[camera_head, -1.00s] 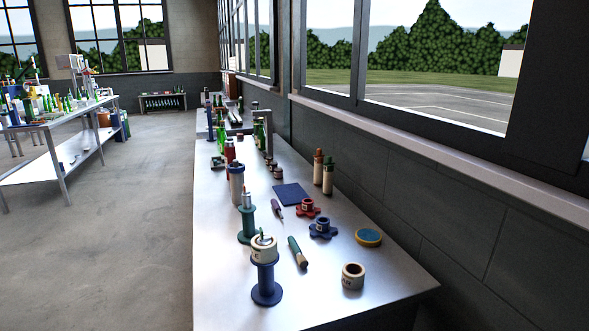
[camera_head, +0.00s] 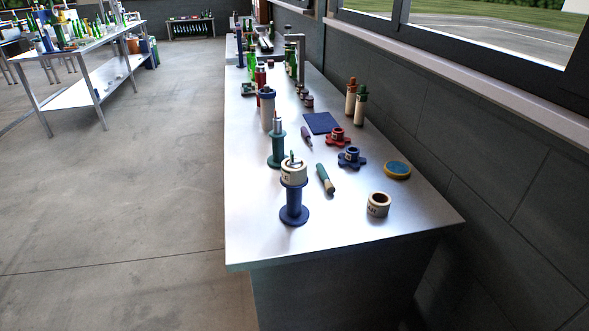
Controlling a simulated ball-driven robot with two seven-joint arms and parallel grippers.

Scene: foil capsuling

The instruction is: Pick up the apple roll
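Two short cream rolls are in the head view, and I cannot tell which is the apple roll. One cream roll (camera_head: 293,173) sits on top of a blue spool-shaped stand (camera_head: 294,206) near the bench's front left. The other cream roll (camera_head: 378,205) stands upright on the bench at the front right, with its hollow top showing and dark lettering on its side too small to read. Neither of my grippers is in view.
The metal bench (camera_head: 270,240) carries a green stand (camera_head: 277,151), a green-and-cream handled tool (camera_head: 325,180), a blue knob (camera_head: 351,158), a red knob (camera_head: 338,137), a yellow-rimmed disc (camera_head: 397,170) and a dark blue mat (camera_head: 322,123). The floor left of it is clear.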

